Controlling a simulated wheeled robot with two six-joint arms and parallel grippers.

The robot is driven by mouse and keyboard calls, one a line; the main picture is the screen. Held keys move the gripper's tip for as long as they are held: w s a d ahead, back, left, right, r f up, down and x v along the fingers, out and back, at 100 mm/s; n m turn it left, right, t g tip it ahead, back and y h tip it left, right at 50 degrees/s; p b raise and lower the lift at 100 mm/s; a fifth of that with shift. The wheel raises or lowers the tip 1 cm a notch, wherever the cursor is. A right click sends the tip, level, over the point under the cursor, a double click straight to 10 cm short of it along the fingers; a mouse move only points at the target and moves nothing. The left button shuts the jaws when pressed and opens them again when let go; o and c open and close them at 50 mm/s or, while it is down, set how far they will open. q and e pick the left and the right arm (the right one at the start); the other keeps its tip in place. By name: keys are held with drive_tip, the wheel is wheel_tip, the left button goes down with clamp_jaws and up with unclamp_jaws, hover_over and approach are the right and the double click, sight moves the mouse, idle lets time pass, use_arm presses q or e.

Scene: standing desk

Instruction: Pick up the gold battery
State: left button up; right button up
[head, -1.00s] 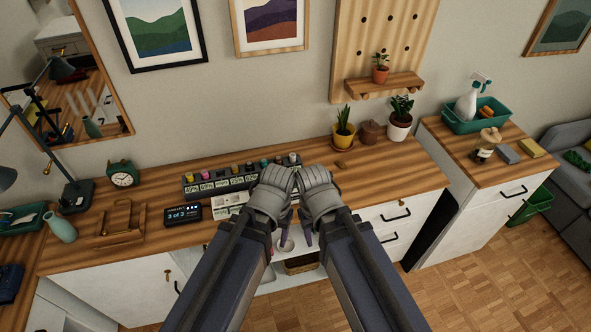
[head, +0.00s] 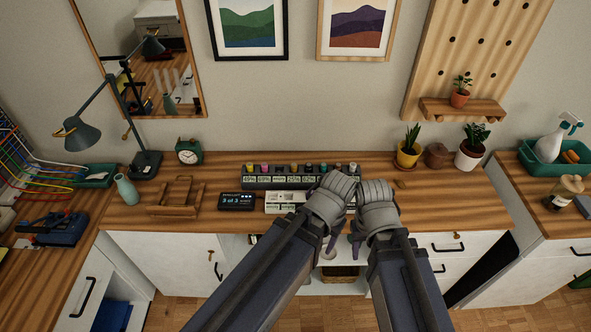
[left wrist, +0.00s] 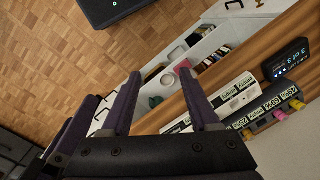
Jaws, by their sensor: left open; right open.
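Several batteries with coloured tops stand in a dark rack (head: 300,183) at the back of the desk. The leftmost top looks yellow-gold (head: 250,168); the tops are too small for me to be sure which is the gold battery. The left wrist view shows a yellow top (left wrist: 296,104) at the rack's near end, beside a pink one. My left gripper (left wrist: 162,95) is open and empty, with the rack beyond its right finger. My right gripper (head: 357,246) is beside it, in front of the desk. The hands hide the rack's right front.
A white tray (head: 285,201) and a dark display (head: 237,201) lie in front of the rack. A wooden stand (head: 176,197), green clock (head: 188,152) and vase (head: 126,189) are to the left. Potted plants (head: 408,155) stand to the right. Open shelves are below.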

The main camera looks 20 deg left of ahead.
sight(292, 167)
idle(0.3)
